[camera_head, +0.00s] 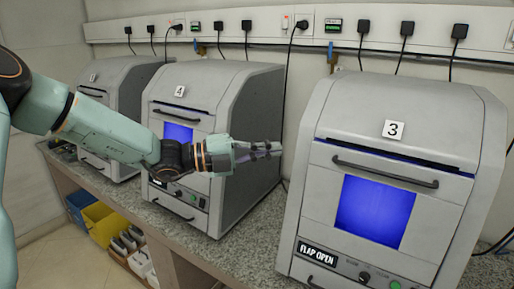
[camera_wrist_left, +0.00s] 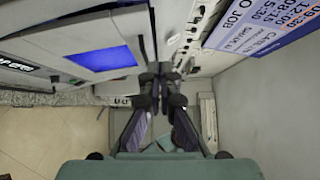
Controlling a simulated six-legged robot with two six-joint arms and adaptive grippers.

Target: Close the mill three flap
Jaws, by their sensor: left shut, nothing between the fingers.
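Mill three (camera_head: 330,115) is the grey machine at the right of the head view, with a "3" label on its hood. Its front flap (camera_head: 322,185) has a dark bar handle (camera_head: 385,173) and a lit blue window. A dark gap shows along the flap's top edge, and the display (camera_head: 318,254) below reads "FLAP OPEN". My left gripper (camera_head: 274,150) is shut and empty, to the left of mill three and apart from its flap, in front of mill four's side. In the left wrist view the gripper's fingers (camera_wrist_left: 160,82) are together. My right gripper is not in view.
Mill four (camera_head: 245,110) and another mill (camera_head: 125,85) stand to the left on the speckled counter (camera_head: 252,238). Sockets and cables run along the wall. Blue and yellow bins (camera_head: 103,222) sit low at the left. In the wrist view a blue-white printed sheet (camera_wrist_left: 255,25) shows.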

